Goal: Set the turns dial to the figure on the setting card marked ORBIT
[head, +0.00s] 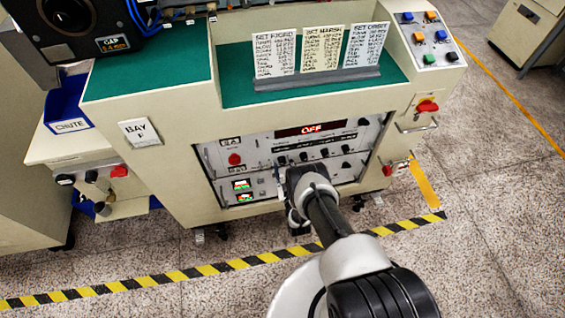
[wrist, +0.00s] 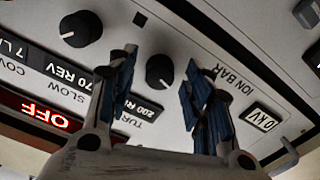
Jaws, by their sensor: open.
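The setting card marked ORBIT (head: 367,46) is the right one of three cards standing on the console top; its lines are too small to read surely. In the wrist view, a black dial (wrist: 160,71) sits beside a window reading about 200 REV (wrist: 143,106) and a partly hidden label starting TUR. My gripper (wrist: 162,82) is open, with one finger on each side of this dial in the picture; I cannot tell whether they touch it. In the head view my gripper (head: 284,176) is at the front panel and hides part of it.
Another black dial (wrist: 80,28) lies near the SLOW label and a 70 REV window. An ION BAR window (wrist: 262,119) reads 0 kV. A red display (head: 308,129) reads OFF. Striped tape (head: 240,263) crosses the floor.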

